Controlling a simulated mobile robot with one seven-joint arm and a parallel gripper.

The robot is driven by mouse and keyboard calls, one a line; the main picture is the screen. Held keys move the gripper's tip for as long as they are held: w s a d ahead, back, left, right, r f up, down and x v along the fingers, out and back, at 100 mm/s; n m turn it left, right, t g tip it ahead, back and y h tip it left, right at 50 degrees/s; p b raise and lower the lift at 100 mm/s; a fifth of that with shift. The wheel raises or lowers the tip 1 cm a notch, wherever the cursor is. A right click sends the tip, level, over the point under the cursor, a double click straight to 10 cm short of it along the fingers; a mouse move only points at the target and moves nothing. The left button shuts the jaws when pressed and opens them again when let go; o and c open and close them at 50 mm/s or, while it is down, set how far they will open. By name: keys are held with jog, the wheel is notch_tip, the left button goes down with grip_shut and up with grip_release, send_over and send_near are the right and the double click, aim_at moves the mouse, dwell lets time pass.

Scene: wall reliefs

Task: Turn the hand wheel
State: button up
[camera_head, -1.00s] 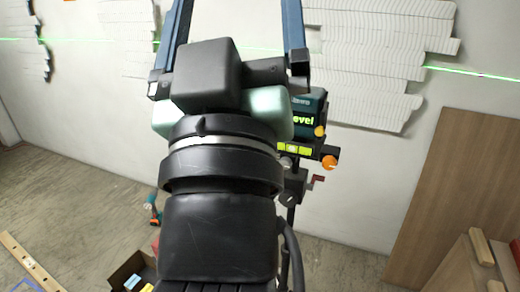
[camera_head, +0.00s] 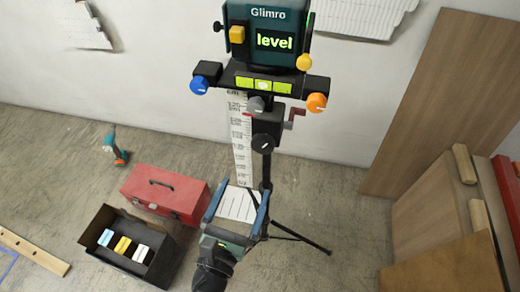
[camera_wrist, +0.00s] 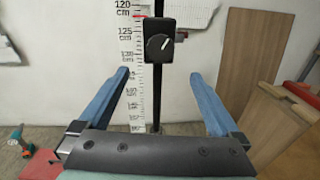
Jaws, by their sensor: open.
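A dark laser level (camera_head: 265,45) showing "level" stands on a black post with tripod legs. Blue (camera_head: 199,84), grey (camera_head: 256,104), orange (camera_head: 317,102) and yellow (camera_head: 304,62) knobs sit around its head. Below, a black block carries a round dark knob with a white mark (camera_head: 264,143); it also shows in the wrist view (camera_wrist: 158,45). A red crank (camera_head: 296,117) sticks out to its right. I cannot tell which is the hand wheel. My gripper (camera_head: 243,192) is open and empty, below the marked knob; in the wrist view its fingers (camera_wrist: 159,72) straddle the post, apart from it.
A white measuring scale (camera_head: 240,140) hangs beside the post. A red toolbox (camera_head: 165,193) and a black box (camera_head: 100,222) with coloured blocks stand on the floor at left. Wooden boards (camera_head: 435,110) lean at right. Tripod legs (camera_head: 295,235) spread low.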

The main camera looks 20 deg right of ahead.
aim_at(261, 149)
jog(key=x, duration=1.2)
jog(key=shift+w, duration=0.1)
jog(key=c, duration=1.4)
